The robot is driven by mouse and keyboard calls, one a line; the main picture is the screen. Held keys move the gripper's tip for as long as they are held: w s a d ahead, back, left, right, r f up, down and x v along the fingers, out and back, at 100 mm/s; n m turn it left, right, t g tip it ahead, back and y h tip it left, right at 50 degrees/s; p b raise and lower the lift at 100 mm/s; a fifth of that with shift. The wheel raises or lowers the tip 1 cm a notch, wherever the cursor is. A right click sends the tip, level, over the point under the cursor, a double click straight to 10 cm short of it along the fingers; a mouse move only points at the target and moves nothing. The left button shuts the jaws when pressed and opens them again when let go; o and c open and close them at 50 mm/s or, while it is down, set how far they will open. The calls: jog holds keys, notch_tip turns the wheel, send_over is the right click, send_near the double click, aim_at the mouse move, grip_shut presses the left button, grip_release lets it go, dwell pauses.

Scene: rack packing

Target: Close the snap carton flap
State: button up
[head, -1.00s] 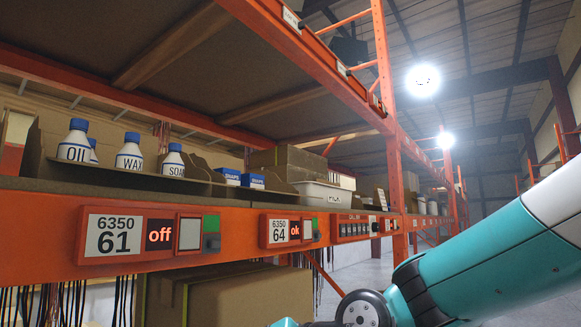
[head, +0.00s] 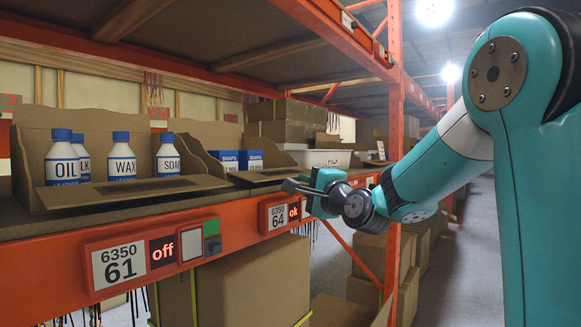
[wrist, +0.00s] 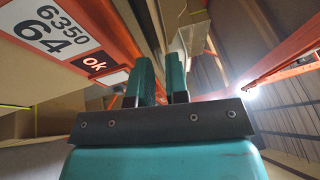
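The snap carton (head: 208,161) is an open brown carton holding blue and white SNAPS boxes (head: 240,160). It stands on the shelf above label 64, with its flap (head: 262,178) folded down and outward at the front. My gripper (head: 292,186) is just in front of and to the right of this flap, near the shelf edge. Whether it touches the flap cannot be told. The carton and flap cannot be made out there.
To the left is an open carton (head: 85,117) with OIL, WAX and SOAP bottles, its flap down. A white bin (head: 318,158) and brown boxes (head: 290,122) stand to the right. The orange beam (head: 240,232) runs below my gripper, and an orange upright (head: 395,100) stands behind my arm.

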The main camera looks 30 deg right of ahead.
aim_at(290, 175)
jog(key=w, duration=0.2)
jog(key=w+p, duration=0.1)
jog(key=w, duration=0.2)
jog(key=w+r+p, duration=0.1)
jog(key=w, duration=0.1)
jog(key=shift+w+d+r, duration=0.1)
jog(key=shift+w+d, duration=0.05)
jog(key=shift+w, duration=0.05)
grip_shut()
